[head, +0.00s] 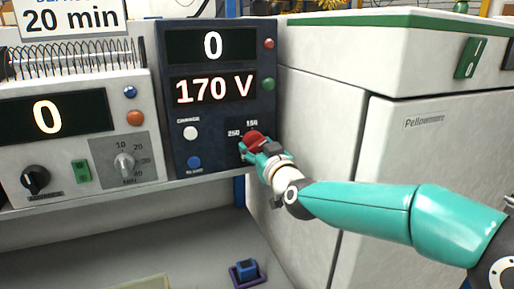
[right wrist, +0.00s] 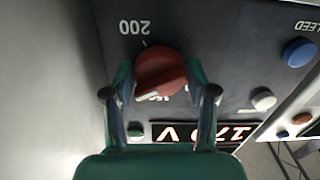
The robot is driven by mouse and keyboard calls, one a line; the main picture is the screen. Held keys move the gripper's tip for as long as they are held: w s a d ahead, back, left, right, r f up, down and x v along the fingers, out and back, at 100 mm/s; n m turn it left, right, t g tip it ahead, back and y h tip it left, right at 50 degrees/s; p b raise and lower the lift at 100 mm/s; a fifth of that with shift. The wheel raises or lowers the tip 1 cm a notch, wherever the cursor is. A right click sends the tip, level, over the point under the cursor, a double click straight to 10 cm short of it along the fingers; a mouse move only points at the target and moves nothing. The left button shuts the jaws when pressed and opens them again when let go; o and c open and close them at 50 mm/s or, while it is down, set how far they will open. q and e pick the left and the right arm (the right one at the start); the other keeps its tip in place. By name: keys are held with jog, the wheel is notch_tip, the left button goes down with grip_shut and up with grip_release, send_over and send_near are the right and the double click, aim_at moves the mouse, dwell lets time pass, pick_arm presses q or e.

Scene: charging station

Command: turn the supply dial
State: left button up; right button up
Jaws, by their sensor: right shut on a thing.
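The supply dial is a red knob (head: 253,137) low on the right of the dark supply panel (head: 215,125). Labels 250 and 150 show beside it in the head view. The panel reads 0 above and 170 V below. My right gripper (head: 257,148) is shut on the knob. In the right wrist view the knob (right wrist: 160,72) sits between the two fingers of the gripper (right wrist: 160,85), and a pale pointer mark shows on it; the panel appears upside down, with 200 above the knob. My left gripper is not in view.
A lighter unit (head: 75,125) with a 0 display, a black knob and a grey dial stands left of the panel. A white cabinet (head: 430,180) stands close on the right. A small blue block in a dark holder (head: 246,272) lies below the shelf.

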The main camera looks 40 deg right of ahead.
jog(key=shift+c, duration=0.5)
jog(key=shift+f+m+b, duration=0.1)
jog(key=shift+m+b, duration=1.1)
jog(key=shift+m, duration=0.1)
jog(key=shift+a+m+b, duration=0.1)
jog(key=shift+m+b, duration=0.75)
jog(key=shift+m, duration=0.75)
jog(key=o, duration=1.2)
jog(key=shift+c, duration=0.2)
jog(key=v, duration=1.2)
